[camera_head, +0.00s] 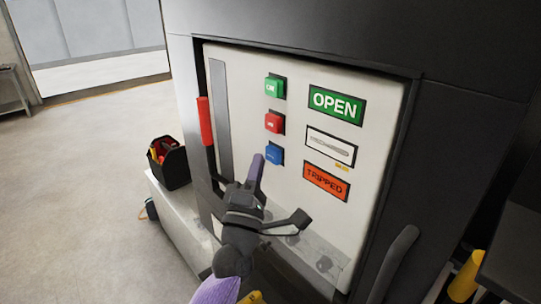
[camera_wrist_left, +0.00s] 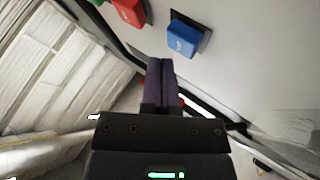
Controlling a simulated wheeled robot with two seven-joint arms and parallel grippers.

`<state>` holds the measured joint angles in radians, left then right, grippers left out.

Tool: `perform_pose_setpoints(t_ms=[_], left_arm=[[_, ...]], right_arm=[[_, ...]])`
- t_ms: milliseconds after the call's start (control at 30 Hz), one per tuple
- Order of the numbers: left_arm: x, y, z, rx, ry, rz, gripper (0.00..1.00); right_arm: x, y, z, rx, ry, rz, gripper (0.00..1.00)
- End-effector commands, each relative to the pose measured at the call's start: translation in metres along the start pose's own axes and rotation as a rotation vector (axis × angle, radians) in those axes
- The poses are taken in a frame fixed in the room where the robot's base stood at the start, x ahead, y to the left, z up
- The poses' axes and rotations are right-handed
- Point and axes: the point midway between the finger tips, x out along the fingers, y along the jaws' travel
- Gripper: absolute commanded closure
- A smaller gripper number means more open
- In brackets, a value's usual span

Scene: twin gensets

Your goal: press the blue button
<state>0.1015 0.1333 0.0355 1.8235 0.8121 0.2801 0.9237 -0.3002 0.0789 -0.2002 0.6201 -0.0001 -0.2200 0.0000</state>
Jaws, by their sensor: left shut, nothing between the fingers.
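The blue button (camera_head: 274,154) is the lowest of three square buttons in a column on the white panel (camera_head: 232,95). In the left wrist view the blue button (camera_wrist_left: 184,38) sits above and a little right of the fingertips. My left gripper (camera_head: 257,160) is shut and empty, its purple fingers pointing up just left of and below the blue button in the head view. In the left wrist view its fingers (camera_wrist_left: 160,62) lie side by side, apart from the button in the picture. I cannot tell the depth gap to the panel. My right gripper is not in view.
A red button (camera_head: 273,123) and a green button (camera_head: 274,87) are above. A red-handled lever (camera_head: 206,122) is on the left, near my gripper. Labels OPEN (camera_head: 335,103) and TRIPPED (camera_head: 326,181) are on the right. A tool bag (camera_head: 170,162) stands at left; open floor lies beyond.

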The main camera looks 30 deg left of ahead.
Motion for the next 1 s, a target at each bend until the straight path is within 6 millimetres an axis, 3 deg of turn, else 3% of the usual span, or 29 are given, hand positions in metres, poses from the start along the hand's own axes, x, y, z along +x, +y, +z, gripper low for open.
perform_pose_setpoints(t_ms=[1000], left_arm=[[0.0060, -0.0042, 0.0044, 0.000, 0.000, 0.000, 1.00]], right_arm=[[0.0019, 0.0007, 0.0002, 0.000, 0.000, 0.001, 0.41]])
